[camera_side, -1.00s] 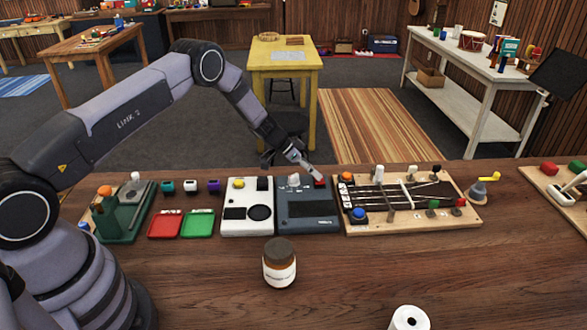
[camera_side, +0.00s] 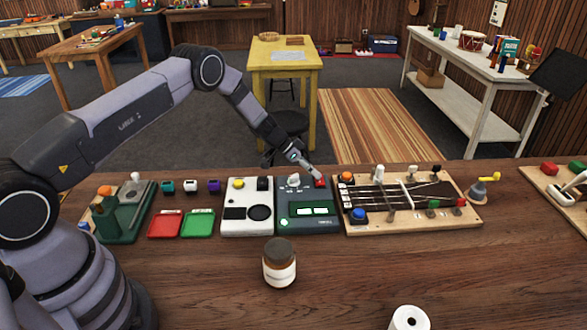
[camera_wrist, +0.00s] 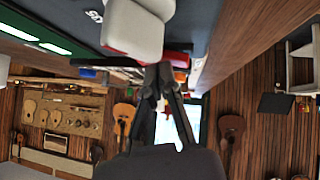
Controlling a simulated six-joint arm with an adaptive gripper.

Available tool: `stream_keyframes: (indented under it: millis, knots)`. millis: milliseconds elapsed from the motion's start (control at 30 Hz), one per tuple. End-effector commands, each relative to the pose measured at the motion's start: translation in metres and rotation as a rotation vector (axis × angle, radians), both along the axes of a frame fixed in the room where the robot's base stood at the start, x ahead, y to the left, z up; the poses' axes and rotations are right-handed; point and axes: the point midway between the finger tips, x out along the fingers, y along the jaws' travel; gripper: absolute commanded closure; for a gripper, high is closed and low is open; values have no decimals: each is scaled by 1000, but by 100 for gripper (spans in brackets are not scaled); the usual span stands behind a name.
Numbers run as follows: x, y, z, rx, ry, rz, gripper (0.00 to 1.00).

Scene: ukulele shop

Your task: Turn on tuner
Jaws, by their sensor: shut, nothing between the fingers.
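The tuner (camera_side: 296,224) is a dark grey-green box on the wooden bench, with bright, pale green lit display panels (camera_side: 312,211). A white knob (camera_side: 294,180) and a red button (camera_side: 320,183) are at its back edge. My gripper (camera_side: 316,174) is shut and empty, its tips right at the red button; I cannot tell whether they still press it. In the wrist view, my gripper (camera_wrist: 160,72) points at the red button (camera_wrist: 177,58), which the fingertips partly hide. The white knob (camera_wrist: 133,28) is close beside, and a lit panel (camera_wrist: 38,36) shows at upper left.
A white device (camera_side: 247,222) stands left of the tuner, and a wooden board with strings and knobs (camera_side: 408,216) stands right. A brown-lidded jar (camera_side: 279,264) stands in front. Red (camera_side: 165,224) and green (camera_side: 198,223) trays lie farther left. The front bench is mostly clear.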

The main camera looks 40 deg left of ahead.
Motion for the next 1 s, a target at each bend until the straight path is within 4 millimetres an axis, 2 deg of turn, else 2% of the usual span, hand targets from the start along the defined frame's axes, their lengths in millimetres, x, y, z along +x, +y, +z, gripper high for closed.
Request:
stream_keyframes:
  millis: [333, 467, 667, 1000]
  knots:
    - [1, 1, 1, -1, -1, 0, 100]
    - [3, 3, 10, 0, -4, -1, 100]
    - [8, 12, 46, 1, -4, 1, 100]
    - [-22, 58, 94, 0, -1, 2, 100]
